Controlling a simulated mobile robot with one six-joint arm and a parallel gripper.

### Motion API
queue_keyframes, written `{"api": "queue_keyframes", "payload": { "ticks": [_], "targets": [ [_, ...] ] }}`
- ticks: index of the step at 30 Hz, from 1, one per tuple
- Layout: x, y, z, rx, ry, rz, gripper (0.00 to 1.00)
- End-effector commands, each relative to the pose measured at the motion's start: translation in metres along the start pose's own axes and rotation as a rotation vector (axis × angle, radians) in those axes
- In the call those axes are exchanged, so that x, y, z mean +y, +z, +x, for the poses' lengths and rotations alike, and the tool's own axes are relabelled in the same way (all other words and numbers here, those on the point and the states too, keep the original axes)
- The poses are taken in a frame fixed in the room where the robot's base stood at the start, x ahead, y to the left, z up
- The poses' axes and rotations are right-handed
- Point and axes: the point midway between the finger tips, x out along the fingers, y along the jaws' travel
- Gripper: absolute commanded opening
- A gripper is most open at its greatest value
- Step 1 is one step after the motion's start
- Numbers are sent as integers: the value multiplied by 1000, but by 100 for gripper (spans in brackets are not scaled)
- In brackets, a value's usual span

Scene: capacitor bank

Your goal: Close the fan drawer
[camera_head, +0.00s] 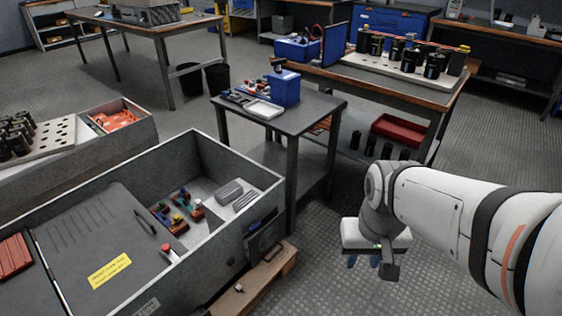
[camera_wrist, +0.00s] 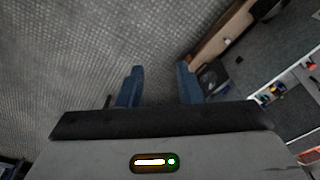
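The fan drawer appears to be the dark, square-framed unit (camera_head: 265,240) at the right end wall of the large grey cabinet (camera_head: 170,153). It stands out from the wall above a wooden ledge; how far it is pulled out is hard to tell. In the wrist view the dark fan unit (camera_wrist: 212,78) shows just right of the right finger. My gripper (camera_head: 361,262) hangs over the floor to the right of the unit, apart from it. Its blue fingers (camera_wrist: 158,86) are spread, with only floor between them.
A wooden ledge (camera_head: 252,284) runs below the fan unit, with a small knob-like part on it. A small table (camera_head: 310,112) stands behind, carrying a blue box. A workbench (camera_head: 400,84) with black capacitors is at the back right. Floor around my gripper is clear.

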Motion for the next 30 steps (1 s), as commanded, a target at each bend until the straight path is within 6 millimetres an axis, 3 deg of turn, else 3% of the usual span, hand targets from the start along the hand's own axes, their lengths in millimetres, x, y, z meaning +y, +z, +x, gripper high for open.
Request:
{"api": "queue_keyframes", "payload": {
  "ticks": [11,16,23,30],
  "targets": [
    [-1,0,1,-4,-4,6,32],
    [-8,-12,11,-70,-66,126,32],
    [-50,-56,48,-302,-243,525,32],
    [-97,-113,102,-600,-392,992,32]
  ]
}}
